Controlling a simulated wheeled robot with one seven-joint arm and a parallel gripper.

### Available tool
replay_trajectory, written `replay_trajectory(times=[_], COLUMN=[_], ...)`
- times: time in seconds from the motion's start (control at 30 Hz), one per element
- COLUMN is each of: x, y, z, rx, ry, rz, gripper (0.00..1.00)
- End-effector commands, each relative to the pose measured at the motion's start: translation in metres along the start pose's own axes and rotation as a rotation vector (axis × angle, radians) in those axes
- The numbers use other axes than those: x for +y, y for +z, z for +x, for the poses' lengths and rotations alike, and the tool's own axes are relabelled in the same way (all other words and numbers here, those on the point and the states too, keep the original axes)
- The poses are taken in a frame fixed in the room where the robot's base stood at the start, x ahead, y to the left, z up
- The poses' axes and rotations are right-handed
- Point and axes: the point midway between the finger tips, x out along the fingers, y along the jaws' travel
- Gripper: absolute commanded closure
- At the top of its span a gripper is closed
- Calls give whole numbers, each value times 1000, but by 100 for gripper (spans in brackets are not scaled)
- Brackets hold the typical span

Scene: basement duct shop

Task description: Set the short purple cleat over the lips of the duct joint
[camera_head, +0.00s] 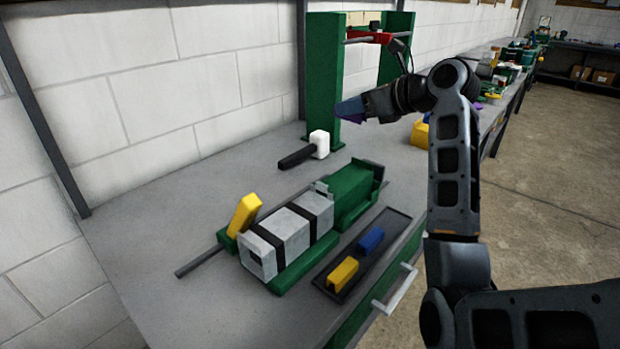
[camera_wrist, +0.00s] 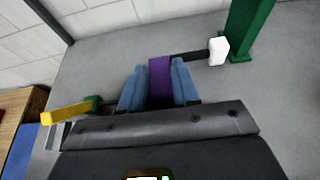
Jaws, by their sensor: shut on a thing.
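My gripper (camera_head: 350,109) is in the air above the far part of the bench, in front of the green frame. It is shut on the short purple cleat (camera_wrist: 160,70), which shows between the two blue fingers in the wrist view. In the head view the cleat is hard to tell apart from the fingers. The grey duct (camera_head: 290,231) with two black bands lies in a green cradle (camera_head: 305,264), well away from the cleat. A small grey upright piece (camera_head: 322,187) stands at its far end; I cannot make out the lips clearly.
A dark tray (camera_head: 391,228) holds a blue piece (camera_head: 371,240) and a yellow piece (camera_head: 343,273). A white-headed mallet (camera_head: 319,143) lies before the green frame (camera_head: 323,75). A yellow block (camera_head: 244,213) leans beside the duct. The bench's left part is clear.

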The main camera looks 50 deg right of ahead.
Motion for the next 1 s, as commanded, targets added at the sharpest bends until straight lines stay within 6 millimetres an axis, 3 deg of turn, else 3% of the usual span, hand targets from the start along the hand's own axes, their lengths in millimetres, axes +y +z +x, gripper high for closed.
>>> replay_trajectory(times=[0.5,0.77,1.0], x=[98,110,110], y=[-59,-70,-99], z=[13,16,28], rx=[2,2,4], ry=[4,2,2], rz=[1,1,3], gripper=[100,100,100])
